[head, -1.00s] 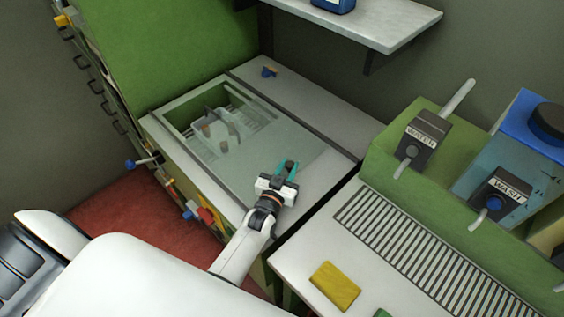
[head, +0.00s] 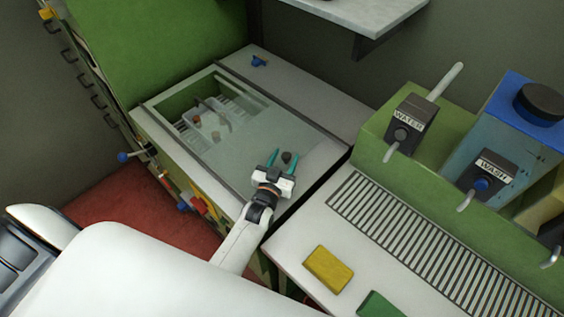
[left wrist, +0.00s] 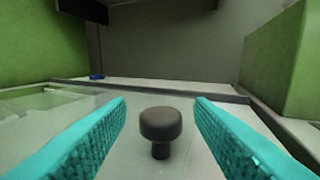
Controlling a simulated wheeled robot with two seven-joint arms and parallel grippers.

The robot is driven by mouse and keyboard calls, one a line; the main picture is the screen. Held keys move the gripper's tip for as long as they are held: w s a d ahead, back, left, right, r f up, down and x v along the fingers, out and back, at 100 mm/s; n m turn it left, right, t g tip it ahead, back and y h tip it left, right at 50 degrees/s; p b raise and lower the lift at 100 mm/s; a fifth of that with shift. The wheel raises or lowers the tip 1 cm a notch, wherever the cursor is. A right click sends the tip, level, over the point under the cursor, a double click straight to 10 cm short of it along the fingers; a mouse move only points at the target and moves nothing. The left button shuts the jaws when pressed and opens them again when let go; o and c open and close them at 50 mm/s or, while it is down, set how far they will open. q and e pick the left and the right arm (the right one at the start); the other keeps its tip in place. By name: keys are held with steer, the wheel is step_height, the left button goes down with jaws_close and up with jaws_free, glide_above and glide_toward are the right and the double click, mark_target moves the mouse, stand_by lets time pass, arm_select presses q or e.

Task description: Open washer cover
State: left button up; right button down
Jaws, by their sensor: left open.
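The washer cover (head: 250,140) is a clear, flat pane over the sink-like opening of the washer (head: 322,158). Its small dark round knob (head: 287,157) stands near its right end. My left gripper (head: 281,163) is open, with teal fingers on either side of the knob. In the left wrist view the knob (left wrist: 160,128) stands upright between the open fingers (left wrist: 161,105), with a clear gap on both sides. Through the pane and opening I see a rack with small items (head: 205,118). I cannot tell whether the pane covers the opening's far left part. My right gripper is not in view.
A green box with WATER (head: 403,125) and WASH (head: 483,180) valves stands at the right. A slatted drain (head: 400,240), a yellow sponge (head: 328,269) and a green one (head: 380,305) are in front. A shelf (head: 360,15) hangs above the back.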

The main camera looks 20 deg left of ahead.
arm_select(q)
steer(key=s, duration=0.4)
steer(key=s+b, duration=0.1)
steer(key=s, duration=0.7)
steer(key=shift+d+b, duration=0.35)
steer(key=shift+f, duration=0.1)
